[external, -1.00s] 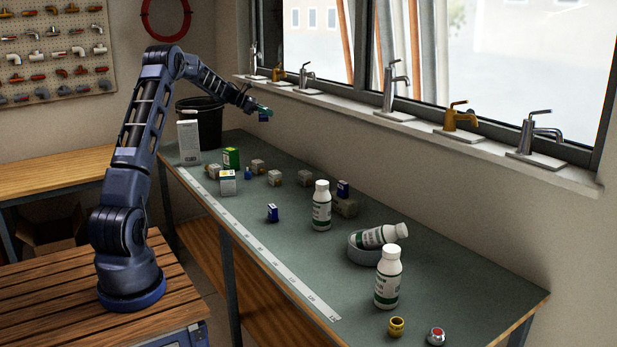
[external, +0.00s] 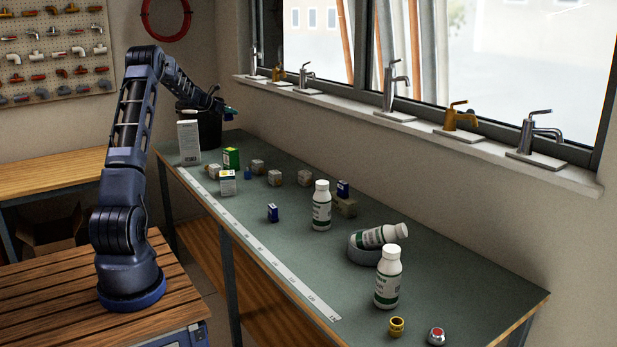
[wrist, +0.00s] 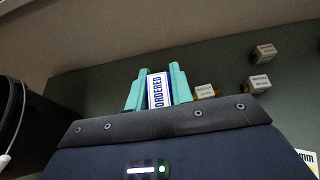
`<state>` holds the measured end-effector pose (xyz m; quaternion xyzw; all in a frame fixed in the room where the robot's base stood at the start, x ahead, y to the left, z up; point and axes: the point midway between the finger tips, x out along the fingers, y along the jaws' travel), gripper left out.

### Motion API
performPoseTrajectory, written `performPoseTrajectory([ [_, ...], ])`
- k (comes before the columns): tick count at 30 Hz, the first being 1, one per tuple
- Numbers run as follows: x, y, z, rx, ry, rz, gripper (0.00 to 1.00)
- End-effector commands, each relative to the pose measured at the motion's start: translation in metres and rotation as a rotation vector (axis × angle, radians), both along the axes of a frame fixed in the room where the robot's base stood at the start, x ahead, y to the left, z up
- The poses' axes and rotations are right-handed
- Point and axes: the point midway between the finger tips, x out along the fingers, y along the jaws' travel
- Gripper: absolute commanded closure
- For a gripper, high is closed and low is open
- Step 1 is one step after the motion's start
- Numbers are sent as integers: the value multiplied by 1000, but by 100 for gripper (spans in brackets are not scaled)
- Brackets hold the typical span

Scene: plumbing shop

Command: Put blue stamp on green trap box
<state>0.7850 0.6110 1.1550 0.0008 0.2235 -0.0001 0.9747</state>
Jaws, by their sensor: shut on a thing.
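My gripper (external: 229,111) is at the far end of the bench, near the black bucket and above the bench top. In the wrist view its teal fingers (wrist: 158,88) are shut on the blue stamp (wrist: 158,91), which shows a white and blue face reading "ORDERED". In the external view the held stamp is too small to make out clearly. The green trap box (external: 231,158) stands on the bench, nearer the camera than my gripper and lower. It has a green front and a pale side; I cannot make it out in the wrist view.
A black bucket (external: 209,131) and a tall white box (external: 189,143) stand at the far left. White bottles (external: 321,207) stand farther right.

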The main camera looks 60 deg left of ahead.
Motion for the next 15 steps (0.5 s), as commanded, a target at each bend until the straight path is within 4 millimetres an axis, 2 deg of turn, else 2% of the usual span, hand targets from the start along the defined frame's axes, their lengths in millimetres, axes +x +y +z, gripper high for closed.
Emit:
performPoseTrajectory([
  [3, 0, 0, -27, -4, 1, 1, 100],
  [9, 0, 0, -69, -2, 1, -1, 100],
  [15, 1, 0, -92, 0, 0, -1, 100],
])
